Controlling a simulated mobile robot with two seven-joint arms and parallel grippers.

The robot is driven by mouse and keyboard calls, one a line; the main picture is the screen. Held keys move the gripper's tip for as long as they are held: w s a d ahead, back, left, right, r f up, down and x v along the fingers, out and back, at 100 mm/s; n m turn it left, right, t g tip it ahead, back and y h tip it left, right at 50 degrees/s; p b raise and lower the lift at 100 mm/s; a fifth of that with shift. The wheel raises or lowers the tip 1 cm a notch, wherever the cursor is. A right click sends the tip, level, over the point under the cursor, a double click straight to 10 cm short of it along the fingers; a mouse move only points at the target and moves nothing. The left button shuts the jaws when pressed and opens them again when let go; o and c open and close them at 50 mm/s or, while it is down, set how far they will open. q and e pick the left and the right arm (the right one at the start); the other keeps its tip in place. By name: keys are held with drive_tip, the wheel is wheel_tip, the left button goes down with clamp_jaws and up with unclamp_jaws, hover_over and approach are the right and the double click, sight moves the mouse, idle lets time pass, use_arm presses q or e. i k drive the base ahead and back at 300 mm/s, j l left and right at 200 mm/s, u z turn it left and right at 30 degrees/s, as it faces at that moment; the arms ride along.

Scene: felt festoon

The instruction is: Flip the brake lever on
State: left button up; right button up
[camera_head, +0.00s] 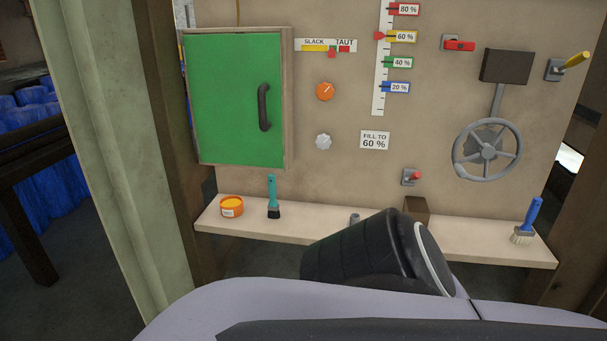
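No lever on the panel carries a readable brake label. A lever with a yellow handle (577,60) sticks out to the upper right from a grey plate at the panel's far right. A red handle (460,45) lies about level on a grey plate left of the dark box. A small red-tipped lever (415,176) sits on a grey plate low on the panel, above the shelf. I cannot tell which is the brake lever. Neither of my grippers is in view.
A grey handwheel (487,150) hangs below a dark box (506,66). A green door (235,100) is shut at left. An orange knob (325,91) and a grey knob (323,142) sit mid-panel. The shelf (320,230) holds brushes and an orange tin (231,206).

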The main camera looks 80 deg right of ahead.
sight(416, 176)
drive_tip(key=k+j+z, duration=0.35)
drive_tip(key=j+z, duration=0.1)
drive_tip(key=z, duration=1.15)
drive_tip(key=k+l, duration=0.05)
drive_tip(key=l, duration=0.05)
